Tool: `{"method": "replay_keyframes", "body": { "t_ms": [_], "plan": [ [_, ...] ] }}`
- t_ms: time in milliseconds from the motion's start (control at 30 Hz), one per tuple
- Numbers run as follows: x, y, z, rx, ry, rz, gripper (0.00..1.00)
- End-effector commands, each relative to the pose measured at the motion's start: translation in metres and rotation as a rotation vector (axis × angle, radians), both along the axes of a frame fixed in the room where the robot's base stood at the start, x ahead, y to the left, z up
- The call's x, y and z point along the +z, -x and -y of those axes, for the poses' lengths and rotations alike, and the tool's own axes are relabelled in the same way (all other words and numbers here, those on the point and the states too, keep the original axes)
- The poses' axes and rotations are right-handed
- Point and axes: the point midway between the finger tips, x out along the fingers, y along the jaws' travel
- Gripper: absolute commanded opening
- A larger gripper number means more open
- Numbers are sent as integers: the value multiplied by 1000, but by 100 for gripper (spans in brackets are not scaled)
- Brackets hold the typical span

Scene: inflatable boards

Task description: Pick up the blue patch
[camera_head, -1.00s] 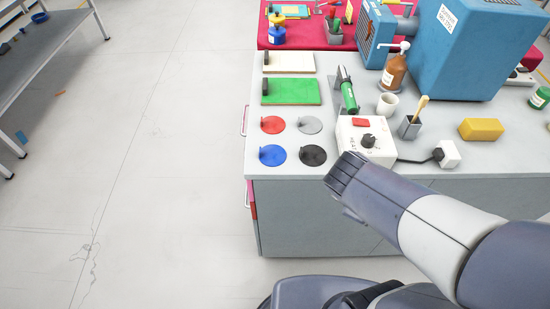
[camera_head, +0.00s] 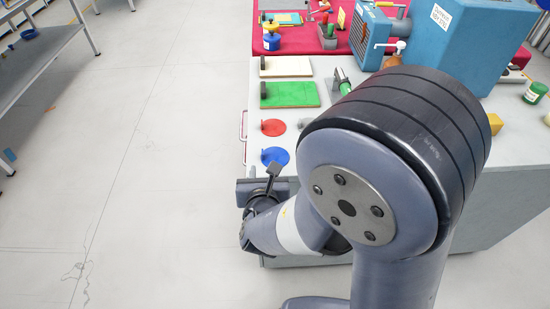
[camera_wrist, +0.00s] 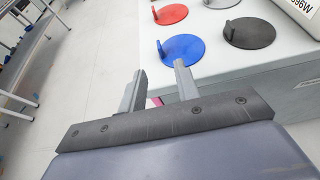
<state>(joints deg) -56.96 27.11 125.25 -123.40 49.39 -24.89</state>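The blue patch (camera_head: 276,156) is a flat round disc with a small upright tab, lying near the front left corner of the grey cabinet top. It also shows in the wrist view (camera_wrist: 186,48), with its tab at its left edge. My gripper (camera_wrist: 158,82) is open and empty; its two fingers stand apart in the wrist view, in front of the cabinet edge and short of the blue patch. In the head view my arm hides the black patch and much of the cabinet.
A red patch (camera_head: 273,127) lies behind the blue one; a black patch (camera_wrist: 250,33) lies to its right. A green board (camera_head: 290,95) and a cream board (camera_head: 287,66) lie farther back. A green-capped tool (camera_head: 344,87) is nearby.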

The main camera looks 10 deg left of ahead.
Motion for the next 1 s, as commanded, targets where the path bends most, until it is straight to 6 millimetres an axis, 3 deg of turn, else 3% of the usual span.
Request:
{"method": "replay_keyframes", "body": {
  "t_ms": [200, 467, 733, 1000],
  "plan": [
    [-13, -31, -7, -3, 1, -1, 31],
    [-19, -50, -11, -4, 0, -1, 31],
    [-28, -84, -21, -5, -1, -1, 31],
    [-34, -95, -24, -3, -2, -1, 31]
  ]
}}
